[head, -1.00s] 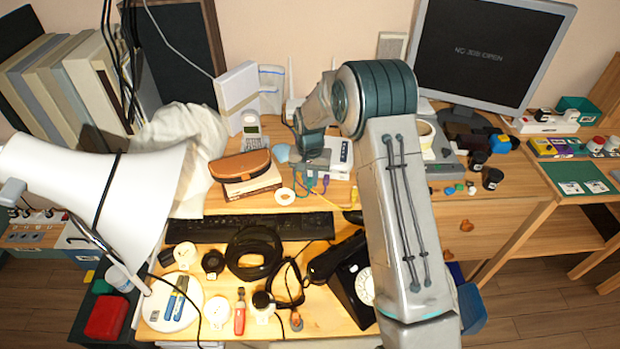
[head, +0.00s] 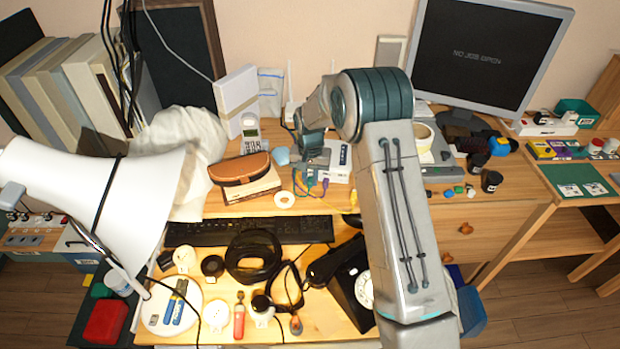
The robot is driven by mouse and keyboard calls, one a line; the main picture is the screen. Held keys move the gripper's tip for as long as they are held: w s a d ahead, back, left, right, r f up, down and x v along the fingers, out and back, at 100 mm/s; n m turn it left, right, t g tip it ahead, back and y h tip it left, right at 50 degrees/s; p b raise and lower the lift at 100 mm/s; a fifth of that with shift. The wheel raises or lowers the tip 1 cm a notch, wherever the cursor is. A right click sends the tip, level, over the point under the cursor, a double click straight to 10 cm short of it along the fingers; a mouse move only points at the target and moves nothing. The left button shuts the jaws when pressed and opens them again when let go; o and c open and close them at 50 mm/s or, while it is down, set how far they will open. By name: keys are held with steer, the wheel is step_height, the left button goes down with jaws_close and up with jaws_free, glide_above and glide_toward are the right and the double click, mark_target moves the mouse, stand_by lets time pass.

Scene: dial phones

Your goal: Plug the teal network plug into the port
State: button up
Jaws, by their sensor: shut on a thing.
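My gripper (head: 312,170) is at the front of the white router box (head: 338,162), near the back of the desk, pointing down beside my arm's wrist. Teal, purple and yellow cables show just below its jaws. The teal cable (head: 297,180) hangs at the left of the jaws, and its plug is hidden in or behind them. The port is not visible; the router's front is partly covered by my gripper. I cannot tell whether the plug touches the router.
A brown case (head: 240,168) on a box and a cordless phone (head: 251,133) stand left of the gripper. A black keyboard (head: 248,230) lies in front. A black dial phone (head: 350,285) sits near the front edge. A monitor (head: 490,55) stands at the back right.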

steer(key=shift+w, duration=0.15)
steer(key=o, duration=0.9)
steer(key=shift+c, duration=0.2)
step_height(320, 180, up, 13)
steer(key=b, duration=0.1)
steer(key=s+d+r, duration=0.5)
steer(key=s+r, duration=0.3)
steer(key=s+d+n+t, duration=0.1)
steer(key=s+d, duration=0.2)
steer(key=s, duration=0.9)
steer(key=s+d+n+t, duration=0.1)
steer(key=s+d, duration=0.3)
steer(key=s, duration=0.9)
steer(key=shift+s+r+t, duration=0.15)
steer(key=shift+s+t, duration=0.15)
steer(key=shift+t, duration=0.1)
